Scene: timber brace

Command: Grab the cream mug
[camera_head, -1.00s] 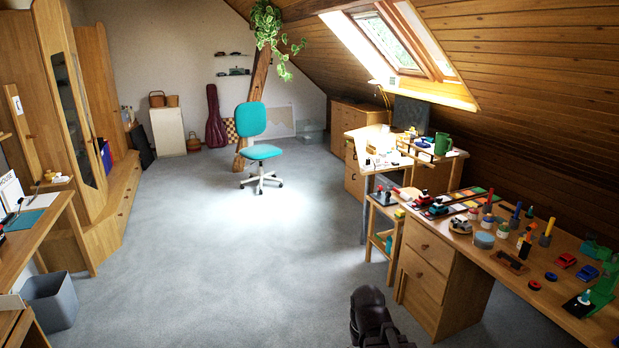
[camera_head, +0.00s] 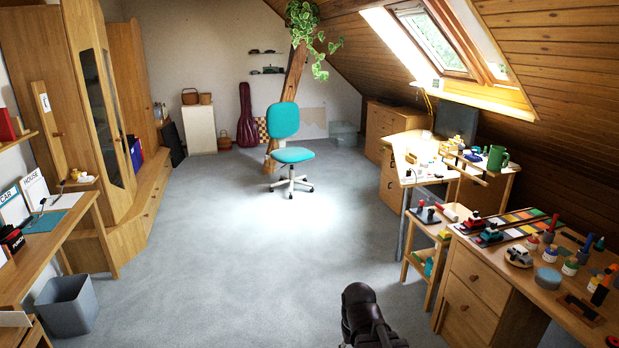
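I cannot make out a cream mug for certain in this view. A green mug (camera_head: 497,158) stands on the far right desk (camera_head: 410,180), among small pale items too small to name. A dark, rounded part of my own arm shows at the bottom centre, over the carpet and apart from the furniture. No gripper fingers can be seen.
Grey carpet (camera_head: 230,270) lies open ahead, with a teal swivel chair (camera_head: 291,155) farther back. A cluttered workbench (camera_head: 525,270) and small side table (camera_head: 432,228) stand right. A desk (camera_head: 70,235), grey bin (camera_head: 67,305) and tall cabinet (camera_head: 75,110) stand left.

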